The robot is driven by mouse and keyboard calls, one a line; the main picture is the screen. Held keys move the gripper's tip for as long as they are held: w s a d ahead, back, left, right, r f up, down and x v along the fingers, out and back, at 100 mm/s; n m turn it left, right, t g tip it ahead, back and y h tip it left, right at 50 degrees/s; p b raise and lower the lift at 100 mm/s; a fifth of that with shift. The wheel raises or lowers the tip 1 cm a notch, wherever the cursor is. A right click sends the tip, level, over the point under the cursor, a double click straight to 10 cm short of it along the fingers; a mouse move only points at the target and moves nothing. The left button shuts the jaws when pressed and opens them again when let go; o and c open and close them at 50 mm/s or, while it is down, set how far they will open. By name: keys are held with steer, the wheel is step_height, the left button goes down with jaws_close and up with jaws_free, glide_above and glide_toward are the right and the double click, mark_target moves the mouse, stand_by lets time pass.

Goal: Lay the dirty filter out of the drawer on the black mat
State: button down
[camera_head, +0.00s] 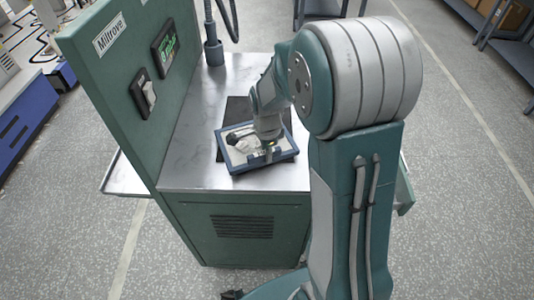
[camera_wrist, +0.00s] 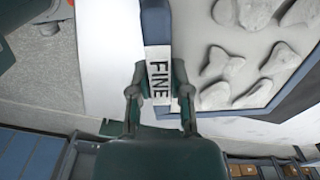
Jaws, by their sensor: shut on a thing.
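The filter (camera_head: 243,155) has a blue frame and a pale inside with grey clumps. In the wrist view the filter (camera_wrist: 238,55) fills the upper right, and a white label on its frame reads FINE. My gripper (camera_head: 268,150) is shut on the frame's near edge; both fingers sit beside the label in the wrist view (camera_wrist: 160,95). The filter overlaps the front part of the black mat (camera_head: 238,106) in the head view, turned slightly against it. I cannot tell whether it touches the mat. My arm hides part of both.
The mat lies on a metal worktop (camera_head: 195,140) beside a green panel (camera_head: 115,75) with a display and switch. A flexible stalk (camera_head: 213,50) stands at the back. A green part juts out at the right (camera_head: 405,192), perhaps the drawer, mostly hidden by my arm.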

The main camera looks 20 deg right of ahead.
steer(key=shift+f, duration=0.2)
steer(key=c, duration=0.6)
jaws_free()
step_height(320, 180, up, 11)
steer(key=s+a+r+n+t, duration=0.1)
steer(key=s+r+n+t, duration=0.1)
steer(key=s+n, duration=0.4)
steer(key=s+a+r+n+t, duration=0.1)
steer(key=s+r+n, duration=0.3)
steer(key=s+n, duration=0.2)
steer(key=s+a+r+n+t, duration=0.2)
steer(key=s+r+n, duration=0.1)
steer(key=s+n, duration=0.3)
steer(key=shift+s+a+t, duration=0.1)
steer(key=shift+s+t, duration=0.2)
steer(key=shift+s, duration=0.15)
